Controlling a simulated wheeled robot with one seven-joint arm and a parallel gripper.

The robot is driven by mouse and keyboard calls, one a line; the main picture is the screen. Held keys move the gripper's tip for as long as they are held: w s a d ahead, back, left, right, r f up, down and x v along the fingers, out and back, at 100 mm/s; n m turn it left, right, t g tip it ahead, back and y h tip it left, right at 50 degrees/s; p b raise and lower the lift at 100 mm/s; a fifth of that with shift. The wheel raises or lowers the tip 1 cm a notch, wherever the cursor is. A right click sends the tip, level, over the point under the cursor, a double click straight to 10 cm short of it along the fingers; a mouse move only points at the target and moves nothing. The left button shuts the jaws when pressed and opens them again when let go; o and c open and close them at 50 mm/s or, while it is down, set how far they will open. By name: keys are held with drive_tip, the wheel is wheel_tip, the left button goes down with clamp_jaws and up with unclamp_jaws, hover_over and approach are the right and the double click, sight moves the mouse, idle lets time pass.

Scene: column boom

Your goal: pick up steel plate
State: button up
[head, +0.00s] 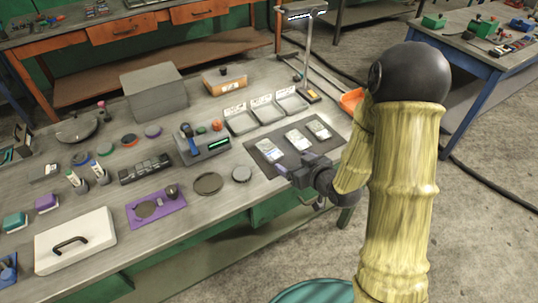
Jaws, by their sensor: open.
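Several small pale grey, metallic-looking plates lie on a dark mat (262,158) at the table's front right: a left one (271,143), a middle one (297,138) and a right one (319,130). I cannot tell from their surfaces which is the steel plate. My gripper (294,164) is over the near edge of the mat, just in front of the plates. Its jaws are open, with purple-tinted fingers, and I see nothing held between them. Its height above the mat is unclear.
Three shallow trays with white labels (240,122) stand behind the mat. A grey device with a green display (204,150), a dark disc (208,184) and a silver round tin (241,174) are left of my gripper. A lamp post (305,60) rises at the back.

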drive_tip(key=p, duration=0.1)
approach(269, 149)
drive_tip(key=shift+w+a+f, duration=0.1)
drive_tip(key=shift+w+a, duration=0.45)
drive_tip(key=shift+w, duration=0.15)
drive_tip(key=shift+w+a+f, duration=0.15)
drive_tip(key=shift+w+f, duration=0.05)
drive_tip(key=shift+w, duration=0.1)
drive_tip(key=shift+f+p+x, duration=0.15)
drive_tip(key=shift+p+x, duration=0.3)
drive_tip(key=shift+x, duration=0.9)
drive_tip(key=shift+f+p+x, duration=0.2)
drive_tip(key=shift+p+x, duration=0.25)
drive_tip(key=shift+x, duration=0.9)
drive_tip(key=shift+s+r, duration=0.1)
drive_tip(key=shift+s, duration=0.2)
drive_tip(key=shift+c, duration=0.5)
drive_tip(key=c, duration=1.4)
drive_tip(key=shift+w+r, duration=0.1)
drive_tip(key=shift+w, duration=0.05)
drive_tip(key=shift+c, duration=0.3)
